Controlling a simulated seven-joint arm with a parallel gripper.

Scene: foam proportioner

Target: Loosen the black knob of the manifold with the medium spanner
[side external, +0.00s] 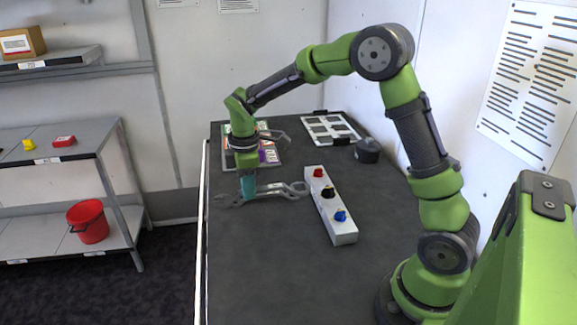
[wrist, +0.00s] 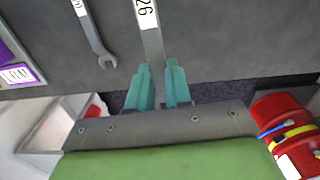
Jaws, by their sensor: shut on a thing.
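The manifold is a white block (side external: 340,230) lying lengthwise on the dark table, with a red knob (side external: 318,173), the black knob (side external: 327,192) in the middle and a blue knob (side external: 340,216). My gripper (side external: 248,190) points down to the left of the manifold. In the wrist view its teal fingers (wrist: 158,84) are shut on the shaft of a grey spanner marked 26 (wrist: 153,46). Another spanner (wrist: 92,32) lies beside it. In the side view the spanners (side external: 283,191) overlap, with ends close to the manifold's left side. I cannot tell their relative sizes or whether one touches it.
A board with coloured items (side external: 268,157) lies behind my gripper. A white panel with grey squares (side external: 305,128) and a dark round object (side external: 367,151) are at the back right. The front of the table is clear. Shelving with a red bucket (side external: 88,222) stands left, beyond the table edge.

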